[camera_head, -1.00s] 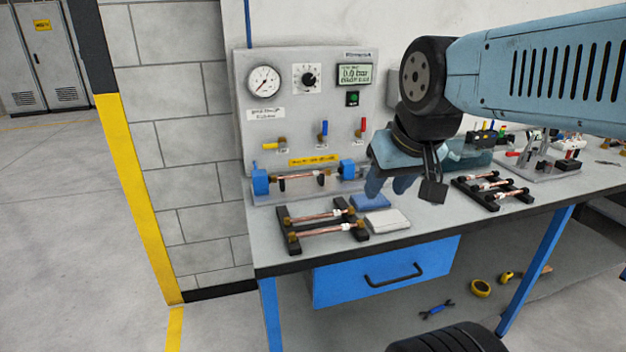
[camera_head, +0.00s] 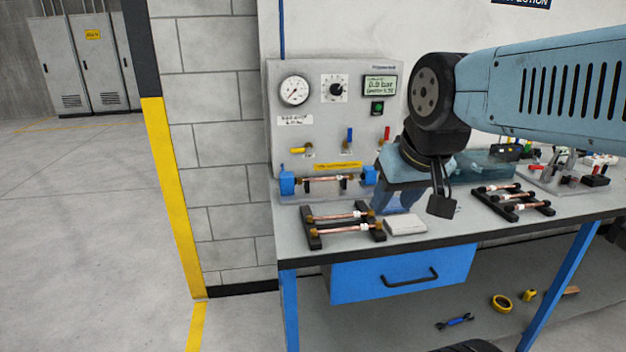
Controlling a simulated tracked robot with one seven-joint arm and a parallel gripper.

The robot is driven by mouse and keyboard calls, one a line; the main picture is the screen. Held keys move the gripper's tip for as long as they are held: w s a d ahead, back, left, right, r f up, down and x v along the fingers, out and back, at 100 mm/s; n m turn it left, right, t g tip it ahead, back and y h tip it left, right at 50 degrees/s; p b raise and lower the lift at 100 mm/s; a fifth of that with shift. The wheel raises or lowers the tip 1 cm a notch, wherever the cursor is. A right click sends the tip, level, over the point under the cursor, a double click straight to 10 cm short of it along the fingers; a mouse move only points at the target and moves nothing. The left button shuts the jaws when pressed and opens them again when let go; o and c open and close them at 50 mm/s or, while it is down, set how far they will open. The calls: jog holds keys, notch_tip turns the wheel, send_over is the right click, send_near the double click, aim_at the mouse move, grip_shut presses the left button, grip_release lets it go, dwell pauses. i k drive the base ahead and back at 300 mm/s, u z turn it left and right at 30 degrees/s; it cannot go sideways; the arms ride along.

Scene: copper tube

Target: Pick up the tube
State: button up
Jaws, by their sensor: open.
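A copper tube (camera_head: 331,180) with brass-coloured ends lies level between two blue clamps at the foot of the grey test panel. Two more copper tubes, a rear one (camera_head: 338,217) and a front one (camera_head: 342,231), lie across a black rack (camera_head: 313,238) on the left of the bench. Several more tubes (camera_head: 503,189) lie on a second black rack further right. My gripper (camera_head: 420,204) is open and points down over the bench, to the right of the left rack. It appears empty. Its height above the bench is hard to tell.
The grey test panel (camera_head: 310,120) stands behind the left rack. A white block (camera_head: 405,225) lies right of that rack, in front of my gripper. Fixtures (camera_head: 570,178) stand at the bench's right. The floor left of the yellow-edged wall is clear.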

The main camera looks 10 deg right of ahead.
aim_at(350, 177)
jog(key=i, duration=0.85)
jog(key=z, duration=0.05)
